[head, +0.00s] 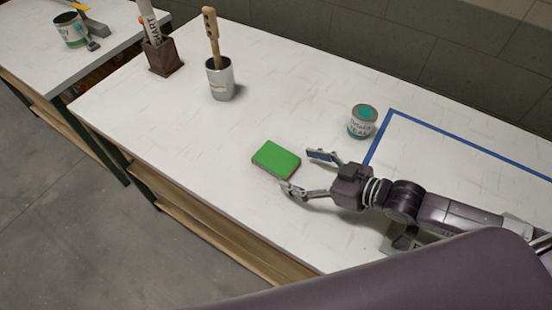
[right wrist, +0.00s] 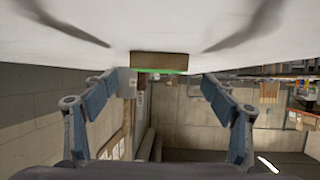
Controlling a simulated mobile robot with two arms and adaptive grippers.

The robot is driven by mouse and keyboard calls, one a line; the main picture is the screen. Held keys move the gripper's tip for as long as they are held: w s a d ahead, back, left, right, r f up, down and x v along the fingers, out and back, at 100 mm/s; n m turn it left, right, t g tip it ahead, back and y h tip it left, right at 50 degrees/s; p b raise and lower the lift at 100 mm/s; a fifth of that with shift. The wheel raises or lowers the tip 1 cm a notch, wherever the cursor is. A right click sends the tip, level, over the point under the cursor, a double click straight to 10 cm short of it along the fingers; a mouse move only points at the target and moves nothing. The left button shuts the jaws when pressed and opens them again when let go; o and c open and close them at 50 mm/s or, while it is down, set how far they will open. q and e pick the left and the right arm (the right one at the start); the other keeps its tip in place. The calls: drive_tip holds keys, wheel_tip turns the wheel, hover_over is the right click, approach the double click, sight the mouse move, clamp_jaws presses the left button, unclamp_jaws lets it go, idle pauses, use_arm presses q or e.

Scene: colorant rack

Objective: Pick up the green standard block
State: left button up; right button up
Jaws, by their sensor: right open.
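The green block (head: 276,159) lies flat on the white worktable in the head view, with a green top and brown sides. My right gripper (head: 304,172) is open and empty just to the right of the block, its two fingers pointing toward it. In the right wrist view the block (right wrist: 159,61) shows as a brown side with a green edge, beyond and between the open fingers (right wrist: 158,84). The fingers do not appear to touch it. My left gripper is not in view.
A paint can (head: 362,121) stands behind the right gripper, near a blue tape outline (head: 390,118). A metal cup with a wooden-handled tool (head: 220,80) and a brown holder (head: 162,58) stand farther back.

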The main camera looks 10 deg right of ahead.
sight(283, 163)
drive_tip(key=shift+w+a+f, duration=0.15)
drive_tip(key=shift+w+a, duration=0.25)
drive_tip(key=shift+w, duration=0.2)
drive_tip(key=shift+p+x, duration=0.55)
drive_tip(key=shift+x, duration=1.35)
drive_tip(key=c, duration=1.2)
drive_tip(key=shift+c, duration=0.4)
